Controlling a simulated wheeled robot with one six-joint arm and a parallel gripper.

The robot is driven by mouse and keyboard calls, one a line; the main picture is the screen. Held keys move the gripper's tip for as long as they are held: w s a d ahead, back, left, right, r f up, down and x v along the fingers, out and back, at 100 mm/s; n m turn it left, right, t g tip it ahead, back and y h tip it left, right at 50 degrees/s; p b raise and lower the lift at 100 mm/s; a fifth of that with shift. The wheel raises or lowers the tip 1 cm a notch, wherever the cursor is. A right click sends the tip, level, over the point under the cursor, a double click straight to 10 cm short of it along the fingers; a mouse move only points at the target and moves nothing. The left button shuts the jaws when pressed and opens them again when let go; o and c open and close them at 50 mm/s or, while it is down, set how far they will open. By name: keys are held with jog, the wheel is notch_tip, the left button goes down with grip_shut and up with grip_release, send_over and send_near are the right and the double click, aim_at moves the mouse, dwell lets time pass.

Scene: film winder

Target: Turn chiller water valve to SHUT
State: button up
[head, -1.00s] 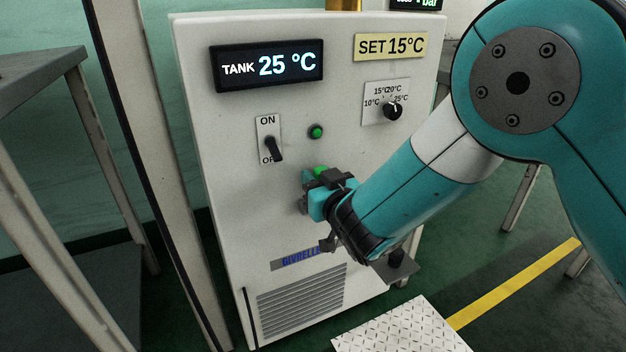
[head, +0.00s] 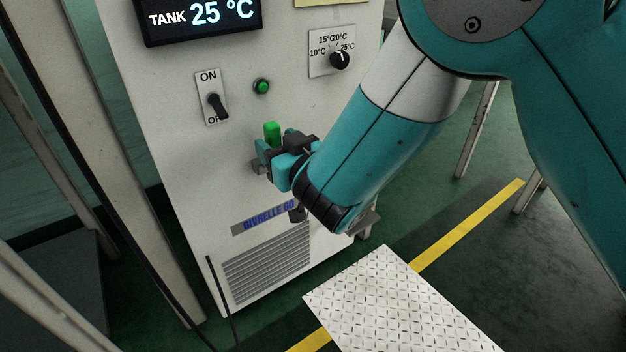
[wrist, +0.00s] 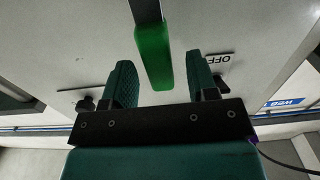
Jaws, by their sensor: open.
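The chiller water valve shows as a green lever handle (head: 272,132) on the chiller's white front, below the green button. It stands roughly upright in the head view. In the wrist view the green handle (wrist: 154,56) hangs from a dark metal strip, with its end between and slightly beyond my fingertips. My gripper (head: 268,162) is just below the handle in the head view. In the wrist view my gripper (wrist: 162,74) is open and empty, with one finger to each side of the handle and gaps showing. The valve body is mostly hidden behind my gripper.
The chiller front (head: 170,130) also carries an ON/OFF switch (head: 214,100), a green button (head: 261,87) and a temperature dial (head: 339,60). A vent grille (head: 268,265) lies below. A patterned metal plate (head: 395,300) is on the floor. A post stands left of the chiller.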

jog(key=b+v, duration=0.9)
jog(key=v, duration=0.4)
jog(key=shift+s+b, duration=0.2)
jog(key=shift+b, duration=0.15)
